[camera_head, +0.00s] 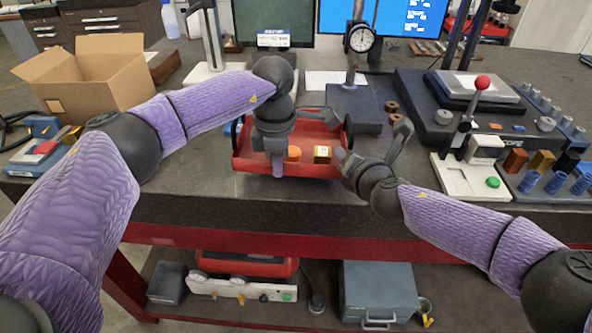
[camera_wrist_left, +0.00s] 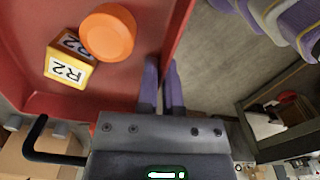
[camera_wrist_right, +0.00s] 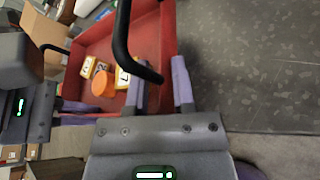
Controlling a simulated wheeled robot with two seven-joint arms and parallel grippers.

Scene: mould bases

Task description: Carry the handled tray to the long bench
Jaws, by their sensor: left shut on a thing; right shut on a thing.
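The handled tray (camera_head: 251,164) is red, shallow and has black end handles. It is at the near side of the dark worktop in the head view; I cannot tell whether it rests or is slightly raised. It holds an orange round piece (camera_wrist_left: 107,32) and yellow-and-white blocks (camera_wrist_left: 66,68), one marked R2. My left gripper (camera_head: 278,170) is shut on the tray's near wall, also seen in the left wrist view (camera_wrist_left: 162,80). My right gripper (camera_head: 346,163) is shut on the tray wall near its right end; a black handle (camera_wrist_right: 122,45) arches beside its fingers in the right wrist view.
The dark worktop (camera_head: 240,205) has a red front edge. A dial gauge stand (camera_head: 357,95) is behind the tray, with monitors beyond. A cardboard box (camera_head: 105,80) stands left. A red-knobbed lever device (camera_head: 470,165) and pegs stand right. A grey case (camera_head: 378,290) is on the shelf below.

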